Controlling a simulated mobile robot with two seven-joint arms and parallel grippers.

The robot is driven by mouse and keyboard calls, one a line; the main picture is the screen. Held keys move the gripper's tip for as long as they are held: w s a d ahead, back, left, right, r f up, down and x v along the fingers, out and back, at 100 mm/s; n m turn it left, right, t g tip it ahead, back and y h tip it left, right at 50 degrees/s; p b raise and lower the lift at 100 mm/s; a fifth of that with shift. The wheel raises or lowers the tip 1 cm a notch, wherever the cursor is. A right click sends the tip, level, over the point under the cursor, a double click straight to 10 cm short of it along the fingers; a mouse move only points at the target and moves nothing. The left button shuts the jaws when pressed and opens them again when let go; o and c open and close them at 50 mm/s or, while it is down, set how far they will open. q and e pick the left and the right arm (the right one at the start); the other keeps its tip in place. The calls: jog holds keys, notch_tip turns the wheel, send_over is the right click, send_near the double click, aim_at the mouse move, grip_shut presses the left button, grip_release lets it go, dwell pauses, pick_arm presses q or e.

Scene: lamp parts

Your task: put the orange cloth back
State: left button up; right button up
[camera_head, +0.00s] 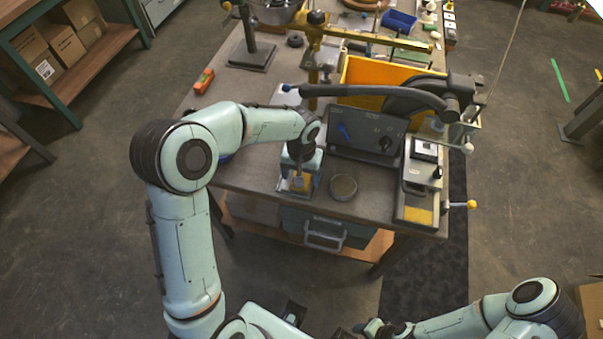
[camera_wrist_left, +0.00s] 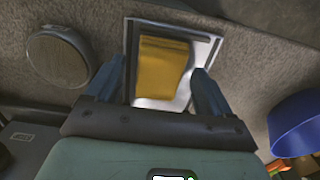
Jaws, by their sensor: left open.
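The orange cloth (camera_wrist_left: 162,68) is a folded yellow-orange piece lying on a shiny, dark-rimmed tray (camera_wrist_left: 128,60) in the left wrist view. In the head view a small part of the cloth (camera_head: 298,183) shows below my left gripper (camera_head: 301,174), at the table's front edge. In the wrist view my left gripper (camera_wrist_left: 155,80) is open, with one finger on each side of the cloth. I cannot tell whether the fingers touch it. My right gripper (camera_head: 372,328) is low in the head view, away from the table, and its jaws are not clear.
A round grey disc (camera_head: 343,187) lies right of the tray. A dark control box (camera_head: 365,141) stands behind. A device with a yellow pad (camera_head: 418,215) is at the right corner. A blue bowl (camera_wrist_left: 298,125) shows in the wrist view. An orange bin (camera_head: 375,78) stands farther back.

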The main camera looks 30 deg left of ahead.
pick_arm(q)
notch_tip(320, 180, up, 12)
jog(key=p, duration=0.1)
jog(key=shift+r, duration=0.15)
pick_arm(e)
jog(key=shift+w+r, duration=0.5)
jog(key=shift+r, duration=0.3)
jog(key=shift+s, duration=0.1)
